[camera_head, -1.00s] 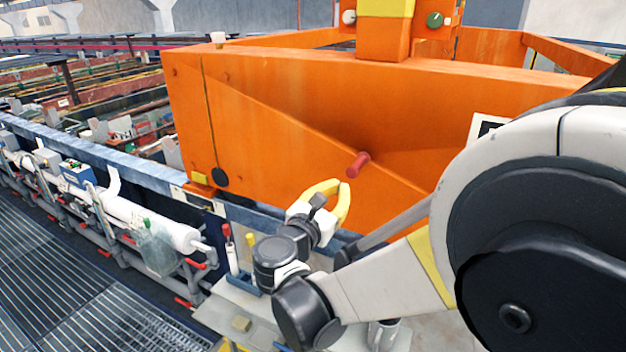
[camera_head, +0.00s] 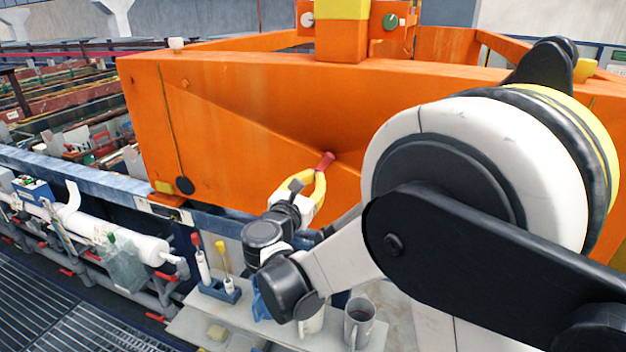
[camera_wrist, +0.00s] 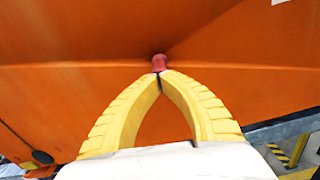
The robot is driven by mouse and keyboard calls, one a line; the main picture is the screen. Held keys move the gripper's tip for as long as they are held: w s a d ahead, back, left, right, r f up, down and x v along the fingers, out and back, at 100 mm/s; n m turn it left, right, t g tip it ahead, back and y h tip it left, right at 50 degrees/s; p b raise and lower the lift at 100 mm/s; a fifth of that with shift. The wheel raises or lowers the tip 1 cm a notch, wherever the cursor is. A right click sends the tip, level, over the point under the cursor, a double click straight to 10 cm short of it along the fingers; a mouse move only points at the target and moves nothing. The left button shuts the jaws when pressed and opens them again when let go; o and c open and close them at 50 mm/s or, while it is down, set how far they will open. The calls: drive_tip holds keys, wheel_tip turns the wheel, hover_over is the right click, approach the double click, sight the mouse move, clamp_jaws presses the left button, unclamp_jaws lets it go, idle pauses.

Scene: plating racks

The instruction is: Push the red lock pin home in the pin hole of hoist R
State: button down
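The red lock pin (camera_head: 326,160) sticks out of the sloping orange face of the hoist (camera_head: 240,120); its hole is hidden. It also shows at the top middle of the wrist view (camera_wrist: 159,62). My gripper (camera_head: 319,173) has yellow fingers, and their tips come together right at the outer end of the pin. In the wrist view the closed fingertips (camera_wrist: 159,75) overlap the near end of the pin, with nothing seen between them. Whether they press on it or only sit just in front cannot be told.
Below my gripper a grey shelf (camera_head: 190,325) holds a blue holder (camera_head: 218,290) with handled tools and a metal mug (camera_head: 358,322). White piping (camera_head: 130,240) and a rail run along the left.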

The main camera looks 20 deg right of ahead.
drive_tip(key=shift+w+d, duration=0.25)
drive_tip(key=shift+w, duration=0.1)
drive_tip(key=shift+s+a, duration=0.1)
